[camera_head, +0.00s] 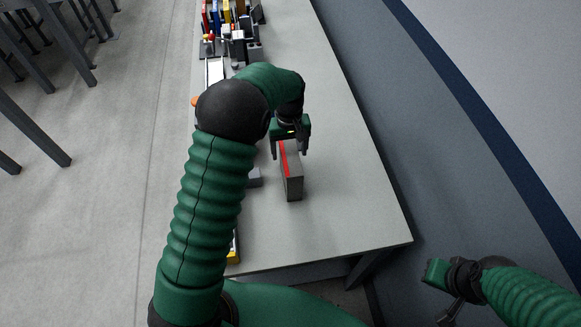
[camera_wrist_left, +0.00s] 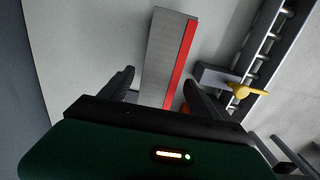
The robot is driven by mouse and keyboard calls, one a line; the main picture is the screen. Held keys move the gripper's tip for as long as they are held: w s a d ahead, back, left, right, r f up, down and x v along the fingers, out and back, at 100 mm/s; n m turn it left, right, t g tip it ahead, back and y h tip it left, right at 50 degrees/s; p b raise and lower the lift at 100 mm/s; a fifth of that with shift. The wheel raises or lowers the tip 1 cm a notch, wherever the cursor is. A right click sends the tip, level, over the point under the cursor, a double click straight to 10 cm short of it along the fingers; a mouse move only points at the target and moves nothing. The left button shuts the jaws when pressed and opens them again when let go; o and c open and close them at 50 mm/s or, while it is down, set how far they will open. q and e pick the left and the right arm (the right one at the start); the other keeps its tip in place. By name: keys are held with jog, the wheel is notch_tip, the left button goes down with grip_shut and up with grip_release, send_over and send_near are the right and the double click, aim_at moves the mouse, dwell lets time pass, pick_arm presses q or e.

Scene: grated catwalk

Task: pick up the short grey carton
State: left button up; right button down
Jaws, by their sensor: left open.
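The short grey carton (camera_head: 293,182) stands upright on the table, with a red stripe along one edge. In the left wrist view the carton (camera_wrist_left: 163,48) reaches up from between my fingers, its red edge on the right. My left gripper (camera_head: 289,153) is open over the carton's far end, one finger on either side of it. In the left wrist view a gap shows between the left finger and the carton; the right finger is close to the red edge, and I cannot tell if it touches. My right gripper (camera_head: 440,280) is at the lower right, off the table; its fingers are unclear.
The grey table (camera_head: 340,200) is clear to the right of the carton. A small grey block (camera_head: 255,178) lies just left of it, partly behind my left arm. A yellow item (camera_head: 234,247) is near the front edge. Several books and boxes (camera_head: 228,20) crowd the far end.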

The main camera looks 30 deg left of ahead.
pick_arm(q)
jog(key=f, duration=0.1)
jog(key=f+p, duration=0.1)
jog(key=s+f, duration=0.1)
jog(key=shift+s+d, duration=0.1)
jog(key=shift+d, duration=0.2)
jog(key=f, duration=0.3)
jog(key=shift+w+d+p, duration=0.25)
jog(key=shift+w+p, duration=0.15)
jog(key=shift+w+f, duration=0.1)
jog(key=shift+f, duration=0.05)
jog(key=shift+s, duration=0.2)
jog(key=shift+c, duration=0.3)
jog(key=shift+s+a, duration=0.15)
jog(key=shift+a, duration=0.1)
jog(key=c, duration=1)
jog(key=shift+d, duration=0.2)
jog(key=c, duration=0.4)
pick_arm(e)
jog(key=shift+s+d+r, duration=0.15)
jog(key=shift+r, duration=0.3)
jog(key=shift+s+d+r, duration=0.1)
jog(key=shift+d+r, duration=0.05)
jog(key=shift+r, duration=0.3)
